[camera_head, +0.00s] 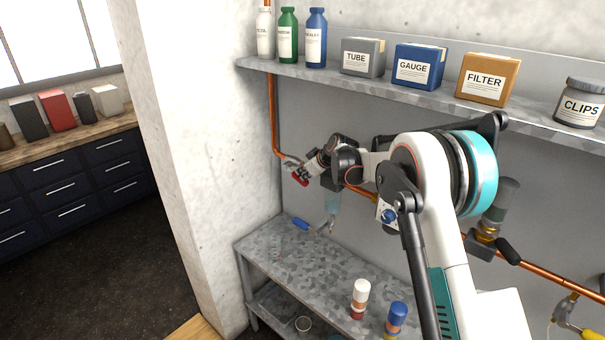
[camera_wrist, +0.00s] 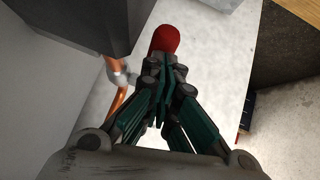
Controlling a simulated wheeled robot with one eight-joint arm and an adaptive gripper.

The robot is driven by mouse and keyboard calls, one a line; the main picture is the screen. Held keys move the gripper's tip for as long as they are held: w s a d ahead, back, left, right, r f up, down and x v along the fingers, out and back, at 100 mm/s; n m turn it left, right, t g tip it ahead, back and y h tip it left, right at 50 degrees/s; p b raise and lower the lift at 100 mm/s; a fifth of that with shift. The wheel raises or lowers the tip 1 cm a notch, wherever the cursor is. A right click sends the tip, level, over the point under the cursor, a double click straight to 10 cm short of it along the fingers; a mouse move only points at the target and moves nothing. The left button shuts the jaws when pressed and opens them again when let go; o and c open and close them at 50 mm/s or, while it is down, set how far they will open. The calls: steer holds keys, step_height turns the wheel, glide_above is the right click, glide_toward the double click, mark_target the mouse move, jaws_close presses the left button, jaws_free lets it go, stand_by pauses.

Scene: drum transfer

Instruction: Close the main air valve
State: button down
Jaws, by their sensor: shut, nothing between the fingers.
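A red valve handle (camera_head: 300,178) shows at the left on the copper pipe (camera_head: 272,115), where the pipe bends near the wall corner. In the wrist view the red handle (camera_wrist: 166,38) lies just beyond my fingertips, and a pale fitting (camera_wrist: 122,75) on the copper pipe shows to its left. My gripper (camera_head: 306,167) is beside the handle, with its fingers together and empty. In the wrist view my gripper (camera_wrist: 160,75) overlaps the near end of the handle. I cannot tell whether they touch. The valve body is mostly hidden. No label naming the valve is readable.
A shelf (camera_head: 430,85) with bottles and boxes runs above my arm. A black-handled fitting (camera_head: 508,250) is on the pipe at right.

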mark_target(304, 183)
steer(key=shift+d+f+b, duration=0.1)
steer(key=shift+f+b, duration=1.05)
steer(key=shift+f, duration=0.4)
steer(key=shift+s, duration=0.15)
